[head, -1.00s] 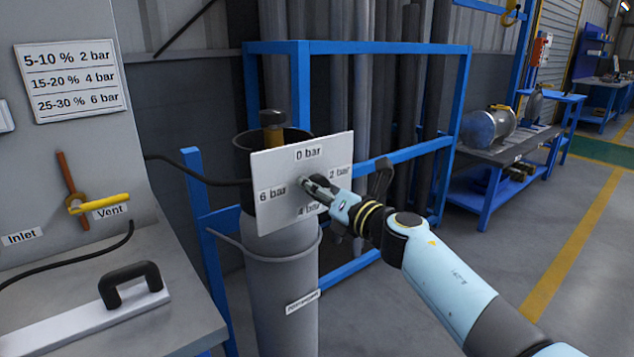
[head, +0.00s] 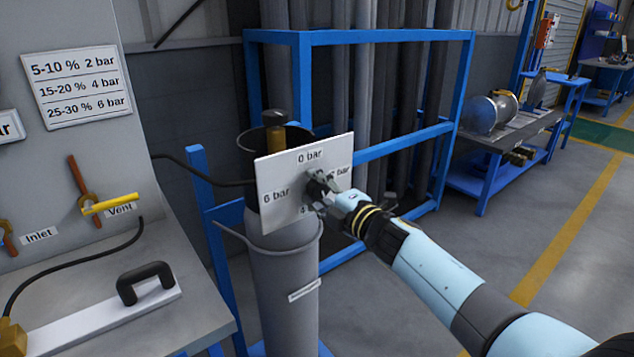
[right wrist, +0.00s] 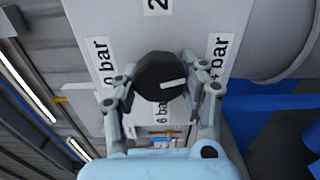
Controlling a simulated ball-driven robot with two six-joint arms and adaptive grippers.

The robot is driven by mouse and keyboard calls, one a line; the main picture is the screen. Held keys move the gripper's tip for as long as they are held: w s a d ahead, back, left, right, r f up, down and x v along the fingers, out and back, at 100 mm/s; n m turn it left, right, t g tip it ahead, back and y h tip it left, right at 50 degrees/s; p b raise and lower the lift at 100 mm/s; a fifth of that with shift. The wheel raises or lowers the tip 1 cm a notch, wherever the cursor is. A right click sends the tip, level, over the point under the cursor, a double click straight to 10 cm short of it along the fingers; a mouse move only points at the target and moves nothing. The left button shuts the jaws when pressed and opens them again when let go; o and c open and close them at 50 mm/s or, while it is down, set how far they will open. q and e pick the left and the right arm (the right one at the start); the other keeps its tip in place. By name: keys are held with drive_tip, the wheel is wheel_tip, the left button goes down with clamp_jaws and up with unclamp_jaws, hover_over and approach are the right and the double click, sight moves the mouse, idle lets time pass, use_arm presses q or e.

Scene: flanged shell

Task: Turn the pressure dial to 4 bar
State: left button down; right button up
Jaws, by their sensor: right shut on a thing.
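The pressure dial is a round black knob (right wrist: 161,76) with a white pointer mark, set on a white plate (head: 278,214). In the right wrist view the mark points right, toward the "4 bar" label (right wrist: 217,60). The "0 bar" label (right wrist: 103,62) is left, "2" is at the top and "6 bar" is below, partly covered. My right gripper (head: 323,190) is at the plate; its fingers are shut on the knob from two sides, also seen in the right wrist view (right wrist: 160,88). My left gripper is out of view.
A grey cylinder (head: 282,275) stands behind and below the plate, beside a blue frame (head: 388,37). At left, a grey cabinet carries a pressure chart (head: 76,83) and a yellow vent handle (head: 110,204). A black-handled white piece (head: 110,313) lies on the bench. The floor at right is open.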

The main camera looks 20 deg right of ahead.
drive_tip(key=shift+m+p, duration=0.6)
drive_tip(key=shift+m, duration=0.8)
drive_tip(key=o, duration=1.2)
drive_tip(key=v, duration=1.2)
